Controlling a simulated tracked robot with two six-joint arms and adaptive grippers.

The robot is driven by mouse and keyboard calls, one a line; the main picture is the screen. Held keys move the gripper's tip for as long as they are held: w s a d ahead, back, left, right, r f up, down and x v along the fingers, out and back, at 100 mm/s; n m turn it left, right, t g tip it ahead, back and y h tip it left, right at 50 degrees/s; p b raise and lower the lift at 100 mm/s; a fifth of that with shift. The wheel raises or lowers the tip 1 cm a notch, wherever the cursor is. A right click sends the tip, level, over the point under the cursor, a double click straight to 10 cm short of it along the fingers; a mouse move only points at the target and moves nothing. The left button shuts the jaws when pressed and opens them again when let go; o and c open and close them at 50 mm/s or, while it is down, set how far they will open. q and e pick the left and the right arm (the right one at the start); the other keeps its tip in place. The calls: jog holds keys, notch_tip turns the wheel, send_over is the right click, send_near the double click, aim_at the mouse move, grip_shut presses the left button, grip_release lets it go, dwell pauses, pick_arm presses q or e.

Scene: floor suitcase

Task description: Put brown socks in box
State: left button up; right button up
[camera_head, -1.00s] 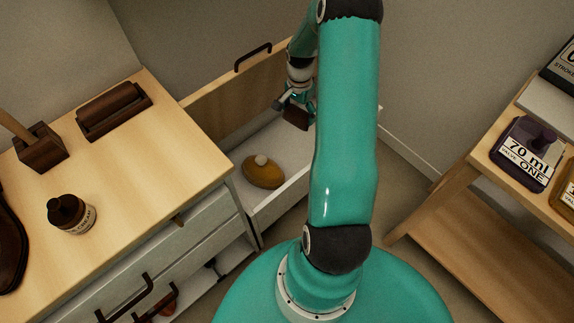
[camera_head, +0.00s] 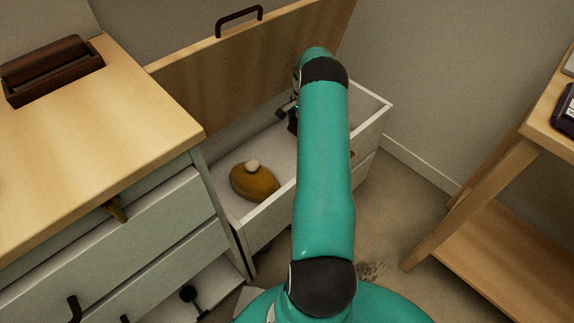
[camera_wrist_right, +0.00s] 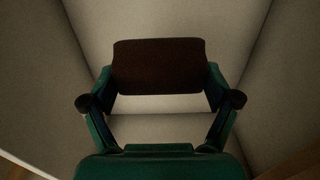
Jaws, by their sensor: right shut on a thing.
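The brown socks are a dark brown folded bundle (camera_wrist_right: 160,66) held between the fingers of my right gripper (camera_wrist_right: 161,100) in the right wrist view. In the head view, my right gripper (camera_head: 290,117) is partly hidden behind my own arm, over the inside of the open white box (camera_head: 266,232). A small dark part of the socks (camera_head: 292,126) shows there beside the arm. Pale box walls surround the bundle in the wrist view; I cannot tell whether it touches the floor of the box. My left gripper is not in view.
A mustard-yellow hat with a pale pom-pom (camera_head: 255,182) lies in the box's left part. The raised wooden lid (camera_head: 235,75) stands behind. A wooden-topped drawer cabinet (camera_head: 90,150) is at left with a dark brown holder (camera_head: 52,70) on it. A wooden shelf stand (camera_head: 490,240) is at right.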

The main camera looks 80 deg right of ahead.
notch_tip(320, 180, down, 10)
jog(key=b, duration=0.3)
jog(key=shift+s+r+b, duration=0.1)
jog(key=shift+r+b, duration=0.05)
jog(key=shift+b, duration=0.15)
jog(key=o, duration=0.8)
jog(key=shift+o, duration=0.2)
notch_tip(320, 180, up, 11)
jog(key=p, duration=0.4)
jog(key=shift+p, duration=0.35)
jog(key=shift+r, duration=0.5)
